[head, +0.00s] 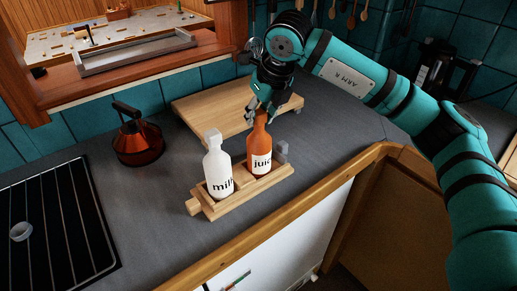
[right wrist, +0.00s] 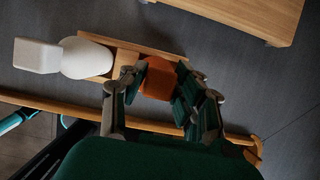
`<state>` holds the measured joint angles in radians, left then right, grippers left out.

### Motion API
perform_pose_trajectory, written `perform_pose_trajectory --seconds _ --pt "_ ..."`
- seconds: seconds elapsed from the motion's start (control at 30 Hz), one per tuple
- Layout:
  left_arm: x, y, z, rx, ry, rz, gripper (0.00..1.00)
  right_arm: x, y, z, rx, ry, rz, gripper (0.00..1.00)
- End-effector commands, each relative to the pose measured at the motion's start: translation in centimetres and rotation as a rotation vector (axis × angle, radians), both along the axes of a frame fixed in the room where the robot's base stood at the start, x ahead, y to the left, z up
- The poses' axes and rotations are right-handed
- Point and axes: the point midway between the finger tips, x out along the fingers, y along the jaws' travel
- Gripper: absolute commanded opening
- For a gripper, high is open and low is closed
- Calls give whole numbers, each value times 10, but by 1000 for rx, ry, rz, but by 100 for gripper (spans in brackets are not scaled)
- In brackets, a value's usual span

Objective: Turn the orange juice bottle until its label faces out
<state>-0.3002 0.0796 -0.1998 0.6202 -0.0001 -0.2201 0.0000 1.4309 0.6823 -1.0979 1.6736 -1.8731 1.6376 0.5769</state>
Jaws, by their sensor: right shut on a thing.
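The orange juice bottle (head: 260,148) stands upright in the right compartment of a wooden holder (head: 234,200) on the grey counter. Its white label shows "juic" with the end cut off at the right edge, so the label is turned somewhat to the right. My right gripper (head: 259,110) is at the bottle's top from above and behind. My left gripper is not in view.
A wooden board (head: 215,105) lies behind the bottles. The counter's front wooden edge (head: 300,195) is close to the holder.

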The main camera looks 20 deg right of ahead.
Motion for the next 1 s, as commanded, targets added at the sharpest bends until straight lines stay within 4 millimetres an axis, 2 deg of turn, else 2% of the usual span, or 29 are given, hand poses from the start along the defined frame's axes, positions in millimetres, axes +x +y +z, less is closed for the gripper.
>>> perform_pose_trajectory --seconds 1.0 --pt "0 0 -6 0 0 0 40 0 0 -1 0 -2 25 4"
